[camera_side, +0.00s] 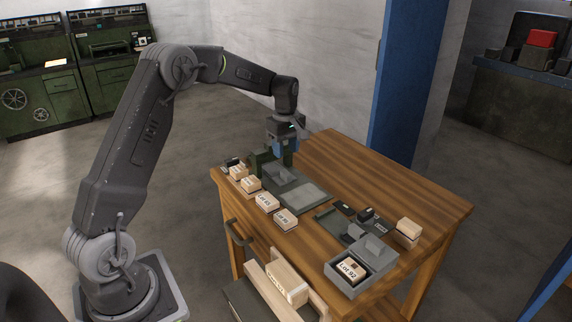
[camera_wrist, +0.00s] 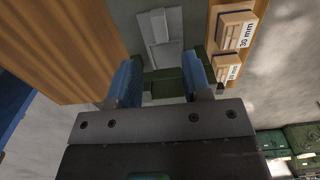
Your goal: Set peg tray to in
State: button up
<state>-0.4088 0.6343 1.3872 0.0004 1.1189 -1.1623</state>
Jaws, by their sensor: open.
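My gripper (camera_side: 284,152) is above the far left part of the wooden table, close to a grey tray-like fixture (camera_side: 310,194) with a dark green block (camera_side: 258,164) at its left end. In the wrist view my two blue fingers (camera_wrist: 161,74) are apart, with a green part (camera_wrist: 163,88) showing between them. Grey stepped plates (camera_wrist: 160,25) lie beyond the fingertips. I cannot tell whether the fingers touch the green part. No label marks the peg tray, so I cannot tell for sure which piece it is.
Labelled boxes (camera_side: 267,202) line the table's left edge; they also show in the wrist view (camera_wrist: 233,32). A grey open box (camera_side: 346,289) stands at the near corner, beside small dark parts (camera_side: 365,214) and a wooden block (camera_side: 408,229). The far right tabletop (camera_side: 370,172) is clear.

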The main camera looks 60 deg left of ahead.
jog(key=shift+r, duration=2.7)
jog(key=s+d+r+m+t, duration=0.3)
jog(key=s+d+r+m, duration=0.65)
jog(key=s+d, duration=0.4)
jog(key=s+d+f+m+t, duration=0.1)
jog(key=s+d+m, duration=0.2)
jog(key=s, duration=0.4)
jog(key=s+d+f+m+t, duration=0.1)
jog(key=s+d+m, duration=0.3)
jog(key=s, duration=0.4)
jog(key=shift+d+f+m+t, duration=0.15)
jog(key=shift+f+m+t, duration=0.15)
jog(key=shift+f+m, duration=0.4)
jog(key=shift+r, duration=0.1)
